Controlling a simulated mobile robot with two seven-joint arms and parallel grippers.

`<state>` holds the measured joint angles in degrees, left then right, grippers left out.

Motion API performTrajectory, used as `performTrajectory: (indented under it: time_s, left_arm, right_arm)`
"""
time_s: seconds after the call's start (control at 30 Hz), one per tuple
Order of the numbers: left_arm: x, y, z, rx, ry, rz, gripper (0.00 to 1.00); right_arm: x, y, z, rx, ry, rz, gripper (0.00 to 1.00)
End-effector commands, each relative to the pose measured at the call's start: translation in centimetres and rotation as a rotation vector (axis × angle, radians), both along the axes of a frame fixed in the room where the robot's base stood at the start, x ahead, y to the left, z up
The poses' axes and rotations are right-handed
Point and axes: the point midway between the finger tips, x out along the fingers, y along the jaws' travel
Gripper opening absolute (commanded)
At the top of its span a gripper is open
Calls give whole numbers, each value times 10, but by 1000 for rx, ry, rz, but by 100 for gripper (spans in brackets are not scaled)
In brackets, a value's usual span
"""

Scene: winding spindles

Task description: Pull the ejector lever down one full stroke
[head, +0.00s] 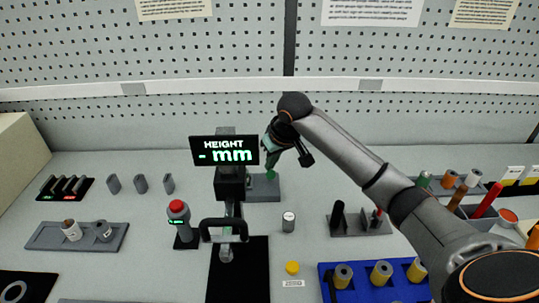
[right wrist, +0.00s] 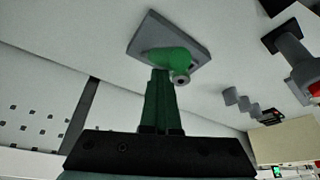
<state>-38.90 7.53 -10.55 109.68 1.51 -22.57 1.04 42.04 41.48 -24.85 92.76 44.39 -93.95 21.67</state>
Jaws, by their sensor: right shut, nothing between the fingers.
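My left gripper is not in view.
The press with its "HEIGHT - mm" display (head: 224,151) and black handle (head: 224,230) stands left of the gripper. A red-topped button post (head: 178,212) stands left of it.

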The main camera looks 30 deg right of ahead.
Motion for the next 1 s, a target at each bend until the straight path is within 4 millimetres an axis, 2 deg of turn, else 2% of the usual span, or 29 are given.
performTrajectory:
  time_s: [0.03, 1.0]
  left_arm:
    - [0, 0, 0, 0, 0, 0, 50]
    - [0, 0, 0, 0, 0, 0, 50]
  right_arm:
    - [-3, 2, -6, 1, 23, 6, 0]
    - [18, -11, 10, 1, 6, -1, 0]
